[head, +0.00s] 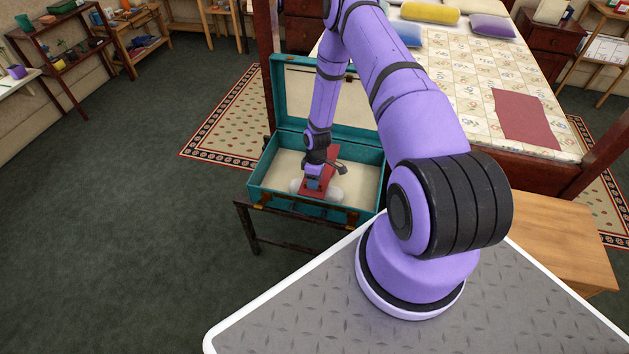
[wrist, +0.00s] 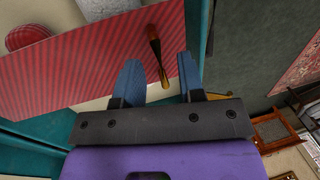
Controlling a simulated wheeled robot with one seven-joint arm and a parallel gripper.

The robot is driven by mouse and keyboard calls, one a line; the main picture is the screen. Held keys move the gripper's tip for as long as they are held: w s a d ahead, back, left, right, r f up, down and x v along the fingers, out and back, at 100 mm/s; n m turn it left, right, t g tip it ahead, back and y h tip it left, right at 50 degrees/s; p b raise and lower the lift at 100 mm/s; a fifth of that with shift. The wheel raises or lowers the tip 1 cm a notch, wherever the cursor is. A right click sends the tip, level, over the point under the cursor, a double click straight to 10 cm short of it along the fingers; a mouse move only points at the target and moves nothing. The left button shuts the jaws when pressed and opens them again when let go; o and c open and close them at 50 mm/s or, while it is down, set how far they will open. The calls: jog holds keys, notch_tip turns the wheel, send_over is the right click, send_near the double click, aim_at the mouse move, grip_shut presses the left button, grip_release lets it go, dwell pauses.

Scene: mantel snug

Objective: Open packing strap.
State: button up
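The packing strap (head: 333,156) looks like a red striped band or panel inside the open teal suitcase (head: 282,155). In the wrist view the red striped strap (wrist: 85,62) crosses the upper left, with a slim dark and brass tab or handle (wrist: 155,50) at its right end. My gripper (wrist: 159,64) is open, its two blue fingers on either side of the tab's lower end with visible gaps. In the head view my gripper (head: 313,184) is down inside the suitcase, partly covering the strap.
The suitcase stands on a dark low rack (head: 252,228), its lid raised at the back. White items (head: 332,194) lie under the strap. A bed (head: 455,75) is behind to the right, a wooden bench (head: 562,235) at right. Carpet at left is clear.

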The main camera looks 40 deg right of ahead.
grip_shut()
jog(key=shift+r, duration=0.15)
